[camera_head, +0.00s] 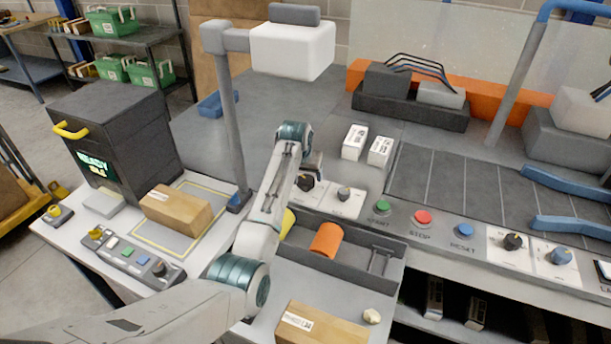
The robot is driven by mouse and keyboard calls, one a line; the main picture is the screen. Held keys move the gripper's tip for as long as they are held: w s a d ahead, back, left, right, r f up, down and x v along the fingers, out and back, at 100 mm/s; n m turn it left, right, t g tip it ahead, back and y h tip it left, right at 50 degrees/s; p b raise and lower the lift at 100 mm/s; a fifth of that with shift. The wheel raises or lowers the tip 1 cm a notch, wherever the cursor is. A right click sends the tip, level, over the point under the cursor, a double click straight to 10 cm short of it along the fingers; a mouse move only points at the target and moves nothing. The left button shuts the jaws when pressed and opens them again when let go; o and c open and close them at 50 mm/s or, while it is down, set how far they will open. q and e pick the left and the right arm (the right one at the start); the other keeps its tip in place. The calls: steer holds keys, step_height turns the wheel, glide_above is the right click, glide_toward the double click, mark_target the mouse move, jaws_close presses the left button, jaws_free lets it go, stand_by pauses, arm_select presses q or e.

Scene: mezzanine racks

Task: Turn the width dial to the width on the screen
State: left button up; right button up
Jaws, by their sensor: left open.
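My left arm reaches in from the lower left. Its gripper (309,171) is open, just above a dark dial (306,184) on a white plate, and partly hides it; I cannot tell if they touch. A second dark dial (344,194) sits just right of it on a white plate. Farther right are a black dial (513,242) and a blue dial (561,257). The dial labels are too small to read, so I cannot tell which is the width dial. A green-lit screen (92,165) on the dark box at left reads READY; its lower line is unclear. My right gripper is not in view.
Green (382,208), red (422,218) and blue (464,231) buttons line the panel. A grey post (234,120) stands left of my gripper. An open tray (300,253) holds an orange roll (327,239). Cardboard boxes (178,208) (318,326) lie on the table.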

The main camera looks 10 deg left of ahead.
mark_target(306, 180)
arm_select(q)
steer(key=x, duration=0.4)
steer(key=shift+w+r, duration=0.1)
steer(key=shift+f, duration=0.25)
steer(key=c, duration=0.9)
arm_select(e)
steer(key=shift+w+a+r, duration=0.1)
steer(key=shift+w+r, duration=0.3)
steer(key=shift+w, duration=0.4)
